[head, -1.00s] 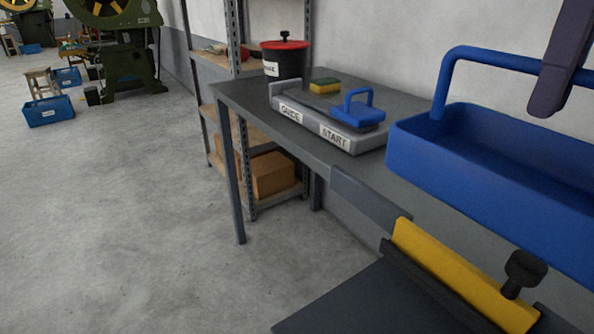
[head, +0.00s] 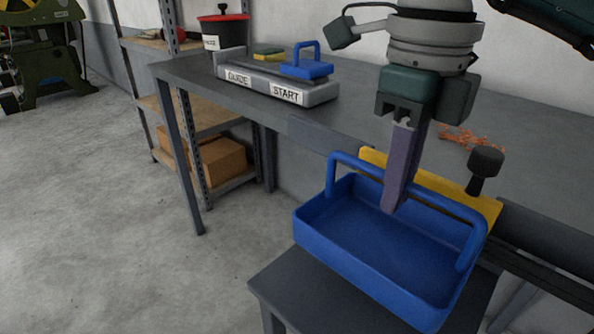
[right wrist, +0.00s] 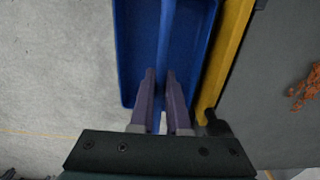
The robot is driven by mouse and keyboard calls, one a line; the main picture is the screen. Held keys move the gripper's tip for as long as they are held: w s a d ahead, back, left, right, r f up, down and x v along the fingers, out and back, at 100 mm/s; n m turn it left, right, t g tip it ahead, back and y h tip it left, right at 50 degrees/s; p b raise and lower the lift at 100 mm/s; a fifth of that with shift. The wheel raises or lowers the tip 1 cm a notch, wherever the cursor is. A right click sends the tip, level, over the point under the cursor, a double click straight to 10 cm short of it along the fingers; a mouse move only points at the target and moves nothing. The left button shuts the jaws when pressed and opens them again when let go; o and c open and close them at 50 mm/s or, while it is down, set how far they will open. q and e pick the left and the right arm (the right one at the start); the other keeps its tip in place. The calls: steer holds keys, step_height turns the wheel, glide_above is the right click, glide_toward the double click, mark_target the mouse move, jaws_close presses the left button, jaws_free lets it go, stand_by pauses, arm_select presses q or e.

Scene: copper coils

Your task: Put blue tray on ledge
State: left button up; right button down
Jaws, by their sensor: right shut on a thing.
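The blue tray (head: 318,232) is an open box with a bar handle arching over it. It also shows in the right wrist view (right wrist: 128,60). My right gripper (head: 394,205) points down with its purple fingers shut on the handle. In the right wrist view, the handle runs between the fingers (right wrist: 160,76). The tray is over a low dark grey ledge (head: 275,286) in front of the bench; I cannot tell whether they touch. A yellow strip (head: 374,161) with a black knob stands behind the tray. My left gripper is not in view.
A shelf holds a cardboard box (head: 220,159).

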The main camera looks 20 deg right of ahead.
glide_above(381, 249)
step_height(381, 249, down, 5)
steer(key=shift+r+b, duration=0.1)
steer(key=shift+b, duration=0.2)
step_height(381, 249, down, 4)
steer(key=shift+b, duration=0.4)
steer(key=shift+r, duration=0.1)
steer(key=c, duration=1.4)
jaws_free()
steer(key=shift+f, duration=0.25)
steer(key=o, duration=0.5)
steer(key=shift+r, duration=0.1)
